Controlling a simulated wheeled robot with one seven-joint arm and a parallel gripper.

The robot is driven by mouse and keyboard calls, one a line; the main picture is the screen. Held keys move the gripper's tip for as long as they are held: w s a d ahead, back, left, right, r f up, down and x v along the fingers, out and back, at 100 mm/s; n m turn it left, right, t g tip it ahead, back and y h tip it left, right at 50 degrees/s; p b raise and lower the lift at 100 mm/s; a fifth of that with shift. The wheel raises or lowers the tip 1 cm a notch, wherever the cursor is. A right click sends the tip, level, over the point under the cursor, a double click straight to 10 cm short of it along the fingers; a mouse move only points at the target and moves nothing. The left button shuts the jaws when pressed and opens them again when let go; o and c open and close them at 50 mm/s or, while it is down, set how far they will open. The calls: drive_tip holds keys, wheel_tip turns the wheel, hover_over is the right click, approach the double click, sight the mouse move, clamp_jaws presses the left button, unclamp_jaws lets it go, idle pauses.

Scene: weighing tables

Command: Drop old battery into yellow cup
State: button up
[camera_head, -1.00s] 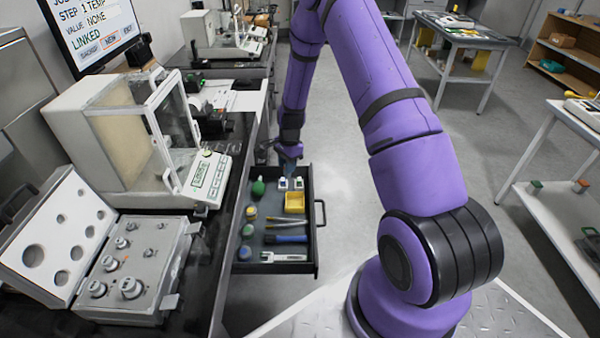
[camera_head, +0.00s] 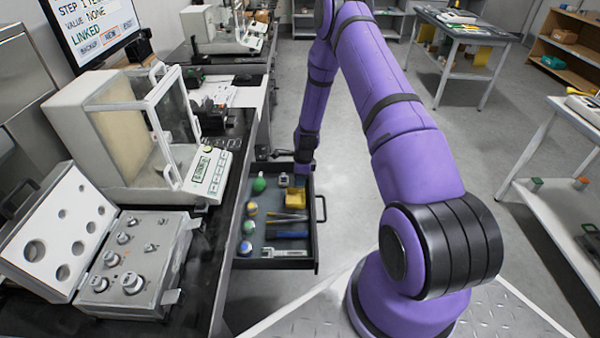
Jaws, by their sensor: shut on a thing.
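The yellow cup (camera_head: 296,199) is a small square yellow container in the open drawer, right of its middle. My gripper (camera_head: 301,180) is small and dark in this view, pointing down over the far right part of the drawer, just behind and above the yellow cup. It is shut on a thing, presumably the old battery. The held thing is too small and hidden by the wrist to make out. A small white-and-dark item (camera_head: 284,181) stands left of my gripper.
The open drawer (camera_head: 315,235) also holds a green bulb (camera_head: 259,184), several round-capped items, a blue-handled tool (camera_head: 287,234) and other slim tools. The balance (camera_head: 130,135) and weight box (camera_head: 130,265) stand on the bench at left.

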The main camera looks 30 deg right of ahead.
drive_tip(key=shift+f, duration=0.75)
drive_tip(key=o, duration=1)
wheel_tip(320, 180, up, 11)
drive_tip(key=d, duration=0.1)
drive_tip(key=shift+s, duration=0.35)
